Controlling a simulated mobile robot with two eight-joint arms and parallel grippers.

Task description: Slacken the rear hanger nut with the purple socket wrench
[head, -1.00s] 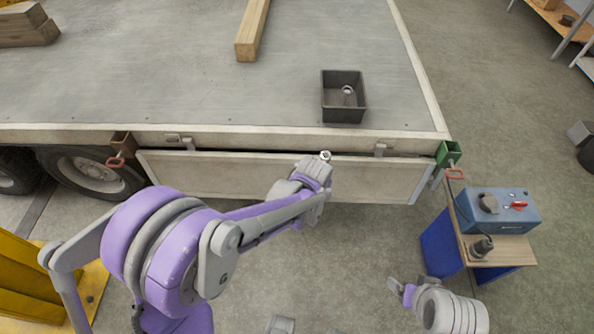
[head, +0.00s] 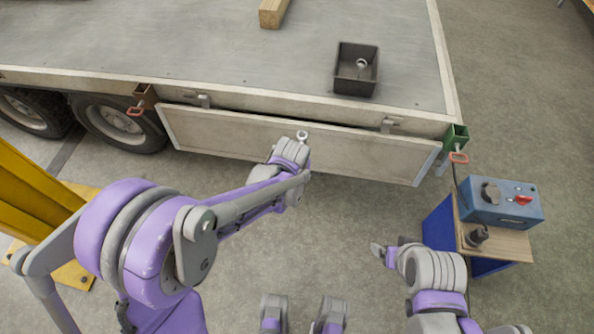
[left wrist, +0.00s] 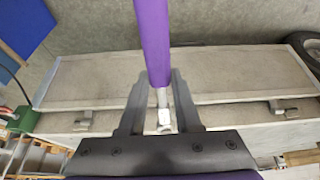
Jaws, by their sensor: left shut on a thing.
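My left gripper (head: 298,143) is in front of the trailer's side panel (head: 375,157). In the left wrist view its two dark fingers (left wrist: 160,122) are shut on the purple socket wrench. The wrench's purple handle (left wrist: 152,42) runs toward the top of that view; its silver metal end (left wrist: 163,105) lies between the fingers. In the head view a small silver ring-like end of the wrench (head: 302,135) shows above the gripper. My right gripper (head: 379,251) is low over the floor, left of the small bench; its fingers are too small to read. I cannot make out the rear hanger nut.
A dark open box (head: 345,86) with a small metal part stands on the trailer deck (head: 200,50). A green bracket (head: 455,137) with a red handle is at the corner. A blue unit (head: 480,210) sits on a bench (head: 510,248) at right. A yellow structure (head: 35,195) stands left.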

